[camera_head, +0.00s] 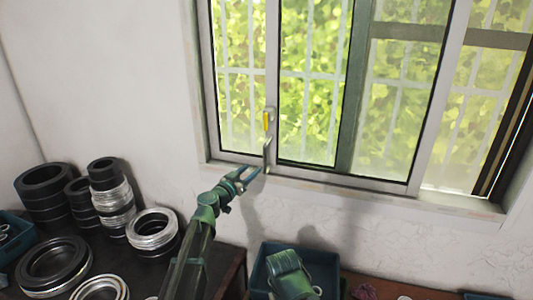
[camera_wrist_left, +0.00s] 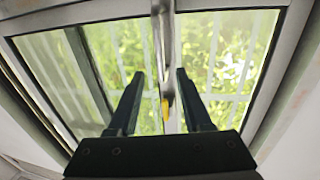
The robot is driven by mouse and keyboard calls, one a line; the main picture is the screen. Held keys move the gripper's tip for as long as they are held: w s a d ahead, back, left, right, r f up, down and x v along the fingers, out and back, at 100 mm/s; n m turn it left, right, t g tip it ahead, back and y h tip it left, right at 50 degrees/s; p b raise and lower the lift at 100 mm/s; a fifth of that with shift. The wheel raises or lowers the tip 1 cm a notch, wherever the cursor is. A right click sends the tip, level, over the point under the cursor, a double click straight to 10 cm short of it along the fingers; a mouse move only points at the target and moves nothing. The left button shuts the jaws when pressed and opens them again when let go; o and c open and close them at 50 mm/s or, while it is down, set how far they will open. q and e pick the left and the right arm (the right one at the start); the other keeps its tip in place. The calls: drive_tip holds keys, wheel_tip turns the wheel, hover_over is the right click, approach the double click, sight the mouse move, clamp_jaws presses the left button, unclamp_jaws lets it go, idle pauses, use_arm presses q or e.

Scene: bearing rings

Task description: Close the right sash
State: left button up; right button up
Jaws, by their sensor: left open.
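The window's right sash (camera_head: 440,105) has a pale frame. It stands away from the right jamb, with a strip of opening to its right. A handle with a yellow part (camera_head: 266,121) is on the upright where the two sashes meet; the yellow part also shows in the left wrist view (camera_wrist_left: 165,109). My left gripper (camera_head: 250,171) is open just below the handle, near the sill. In the left wrist view its fingers (camera_wrist_left: 160,75) stand on either side of the upright, with nothing clearly gripped. A green part at the bottom middle looks like my right arm; its jaws cannot be made out.
The left sash (camera_head: 207,70) is beside it. The window sill (camera_head: 350,194) runs below. Black and metal rings (camera_head: 45,190) stand stacked on a dark table at left. A teal crate (camera_head: 262,262) is below the window.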

use_arm(q)
hover_over(269, 169)
drive_tip(key=shift+s, duration=0.1)
clamp_jaws()
idle(0.6)
idle(1.1)
